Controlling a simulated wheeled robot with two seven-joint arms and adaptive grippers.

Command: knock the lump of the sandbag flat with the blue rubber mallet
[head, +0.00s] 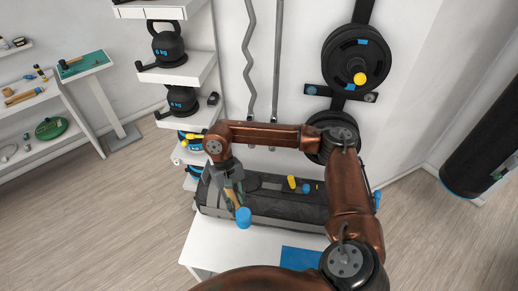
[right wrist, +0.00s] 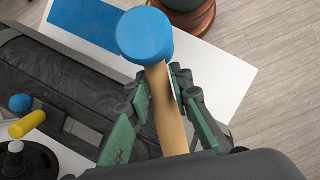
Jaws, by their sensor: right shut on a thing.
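The blue rubber mallet has a blue head (head: 243,217) and a tan wooden handle. My right gripper (head: 232,194) is shut on the handle, with the head hanging low in front of the sandbag. In the right wrist view the mallet head (right wrist: 145,37) shows beyond the fingertips (right wrist: 160,85). The sandbag (head: 285,208) is long and dark grey and lies along the white table's back; it also shows in the right wrist view (right wrist: 55,88). I cannot clearly make out its lump; the arm and mallet cover part of the bag. My left gripper is not in view.
The white table (head: 225,246) has a blue mat (head: 300,259) at its front right. Shelves with black kettlebells (head: 168,45) stand close on the left. Wall-mounted weight plates (head: 350,60) and bars are behind. A dark hanging bag (head: 485,140) is far right.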

